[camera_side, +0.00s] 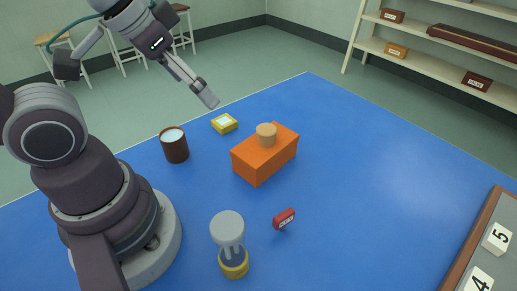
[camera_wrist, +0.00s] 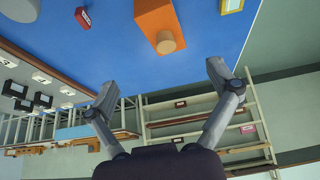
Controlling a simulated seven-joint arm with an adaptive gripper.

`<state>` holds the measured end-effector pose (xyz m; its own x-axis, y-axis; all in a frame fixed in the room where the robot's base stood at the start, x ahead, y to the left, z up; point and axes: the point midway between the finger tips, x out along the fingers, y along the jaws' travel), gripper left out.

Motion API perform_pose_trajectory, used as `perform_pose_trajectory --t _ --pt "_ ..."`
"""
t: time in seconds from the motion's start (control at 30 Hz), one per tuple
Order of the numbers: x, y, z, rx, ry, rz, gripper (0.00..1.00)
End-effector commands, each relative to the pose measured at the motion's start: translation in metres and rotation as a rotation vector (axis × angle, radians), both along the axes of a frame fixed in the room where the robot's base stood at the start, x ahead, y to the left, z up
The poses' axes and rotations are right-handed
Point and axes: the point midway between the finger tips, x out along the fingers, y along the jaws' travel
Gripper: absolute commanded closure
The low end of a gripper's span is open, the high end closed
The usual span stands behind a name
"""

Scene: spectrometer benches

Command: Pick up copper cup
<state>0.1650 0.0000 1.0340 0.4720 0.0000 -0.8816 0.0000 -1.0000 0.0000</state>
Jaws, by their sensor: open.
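A small copper-tan cup (camera_side: 266,130) stands on top of an orange box (camera_side: 262,160) near the middle of the blue table in the side view. In the wrist view the cup (camera_wrist: 166,42) shows at the near end of the orange box (camera_wrist: 155,14). My gripper (camera_side: 206,98) hangs above and to the left of the cup in the side view, apart from it. In the wrist view my gripper (camera_wrist: 161,80) has its fingers spread wide with nothing between them. The cup's inside cannot be made out.
A dark brown container with pale contents (camera_side: 174,146) and a yellow block (camera_side: 224,123) stand left of the box. A grey-topped, yellow-based object (camera_side: 228,235) and a red tag (camera_side: 284,217) are in front. A rack with numbered blocks (camera_side: 497,238) is at right.

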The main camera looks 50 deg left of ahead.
Motion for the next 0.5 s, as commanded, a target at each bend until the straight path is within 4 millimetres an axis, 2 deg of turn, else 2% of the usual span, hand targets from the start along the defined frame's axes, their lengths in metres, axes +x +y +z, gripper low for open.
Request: perform_pose_trajectory --t 0.17,0.27,0.37,0.5 --pt "0.000 0.000 0.000 0.003 0.001 -0.004 0.12" --pt "0.003 0.009 -0.004 0.064 0.039 -0.082 0.12" --pt "0.010 0.031 -0.017 0.200 0.142 -0.310 0.12" --pt "0.012 0.073 -0.045 0.347 0.304 -0.767 0.12"
